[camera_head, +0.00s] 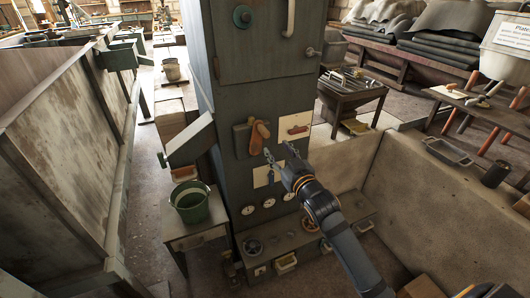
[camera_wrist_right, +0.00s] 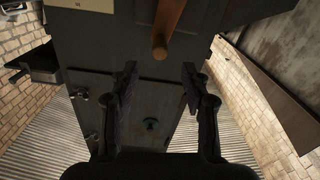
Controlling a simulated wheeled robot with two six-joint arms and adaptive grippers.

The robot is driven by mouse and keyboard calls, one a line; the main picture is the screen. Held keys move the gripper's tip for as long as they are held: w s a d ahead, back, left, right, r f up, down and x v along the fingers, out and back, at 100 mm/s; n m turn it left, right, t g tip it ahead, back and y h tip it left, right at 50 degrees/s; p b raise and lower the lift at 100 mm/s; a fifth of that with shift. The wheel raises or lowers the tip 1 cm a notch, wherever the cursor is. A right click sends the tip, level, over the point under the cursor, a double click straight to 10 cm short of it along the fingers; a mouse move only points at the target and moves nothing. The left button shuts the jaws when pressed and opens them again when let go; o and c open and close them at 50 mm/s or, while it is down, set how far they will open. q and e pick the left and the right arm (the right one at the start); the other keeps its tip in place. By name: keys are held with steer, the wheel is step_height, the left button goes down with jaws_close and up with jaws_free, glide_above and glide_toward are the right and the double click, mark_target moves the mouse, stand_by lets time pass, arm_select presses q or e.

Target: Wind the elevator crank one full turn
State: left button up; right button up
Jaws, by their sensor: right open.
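A dark box with an orange-brown handle (camera_head: 258,137), which looks like the elevator crank, is mounted on the front of a tall grey-green cabinet (camera_head: 225,110). The wooden handle also shows in the right wrist view (camera_wrist_right: 166,30), at the top centre, beyond the fingertips. My right gripper (camera_head: 279,152) is open and empty, just below and to the right of the handle, apart from it. Its two spread fingers show in the right wrist view (camera_wrist_right: 160,76), with the handle lined up roughly between them. My left gripper is not in view.
A red lever on a pale plate (camera_head: 294,127) sits right of the crank. Round gauges (camera_head: 268,203) and a low ledge with handwheels (camera_head: 253,247) are below. A green bucket (camera_head: 190,204) stands on a small table at left. A stone trough wall (camera_head: 440,205) is at right.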

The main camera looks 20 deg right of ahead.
mark_target(267, 137)
steer(key=w, duration=1)
steer(key=shift+w+a+r, duration=0.1)
steer(key=shift+w+a, duration=0.1)
jaws_close()
